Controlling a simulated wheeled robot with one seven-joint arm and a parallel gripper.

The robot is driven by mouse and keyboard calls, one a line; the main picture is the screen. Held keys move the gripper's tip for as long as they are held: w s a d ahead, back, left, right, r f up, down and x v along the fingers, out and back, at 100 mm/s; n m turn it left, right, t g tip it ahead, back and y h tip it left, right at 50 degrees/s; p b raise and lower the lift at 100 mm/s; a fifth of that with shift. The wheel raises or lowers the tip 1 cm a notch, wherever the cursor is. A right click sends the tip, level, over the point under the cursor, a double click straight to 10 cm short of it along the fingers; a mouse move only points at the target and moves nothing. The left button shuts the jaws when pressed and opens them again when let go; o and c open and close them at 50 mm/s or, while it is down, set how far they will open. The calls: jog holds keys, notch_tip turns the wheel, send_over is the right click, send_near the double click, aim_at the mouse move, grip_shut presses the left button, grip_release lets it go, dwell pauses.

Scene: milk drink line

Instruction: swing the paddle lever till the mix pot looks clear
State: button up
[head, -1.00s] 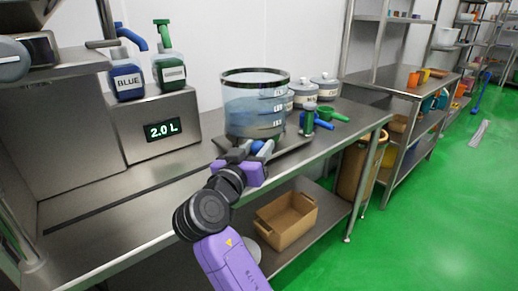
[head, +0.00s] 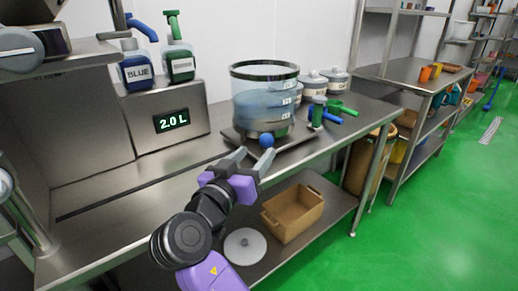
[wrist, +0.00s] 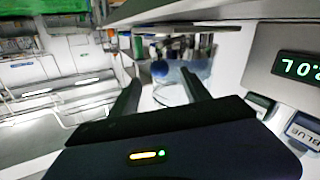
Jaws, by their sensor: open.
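The mix pot (head: 264,98) is a clear, dark-rimmed cylinder on a flat base on the bench. The blue ball knob (head: 266,140), apparently the paddle lever's end, shows at the pot's front foot. The rest of the lever is hard to see. My gripper (head: 254,157) is open and empty, just in front of and below the knob, seemingly apart from it. In the wrist view, the knob (wrist: 160,69) lies ahead between the spread fingers.
A blue bottle (head: 138,70) and a green bottle (head: 180,66) stand on a box whose display (head: 172,121) reads 2.0 L. Green and blue scoops (head: 341,108), a dark green cylinder and lidded pots stand right of the mix pot.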

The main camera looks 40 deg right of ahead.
aim_at(266, 144)
jog(key=shift+s+a, duration=0.1)
jog(key=shift+a, duration=0.05)
jog(key=shift+d+r+p, duration=0.25)
jog(key=shift+r+p, duration=0.25)
jog(key=shift+p, duration=0.6)
jog(key=t+p, duration=0.1)
jog(key=p, duration=0.4)
jog(key=d+t+y+p, duration=0.1)
jog(key=p, duration=0.5)
jog(key=s+m+t+y+p, duration=0.1)
jog(key=p, duration=0.4)
jog(key=shift+d+r+p, duration=0.15)
jog(key=shift+r+p, duration=0.1)
jog(key=shift+p, duration=0.15)
jog(key=shift+s+f+t+y+p, duration=0.3)
jog(key=shift+f+p, duration=0.1)
jog(key=shift+p, duration=0.25)
jog(key=shift+w+d+f+m, duration=0.1)
jog(key=shift+w+f+m, duration=0.05)
jog(key=shift+w+m, duration=0.15)
jog(key=shift+p+x, duration=0.95)
jog(key=shift+x, duration=2.55)
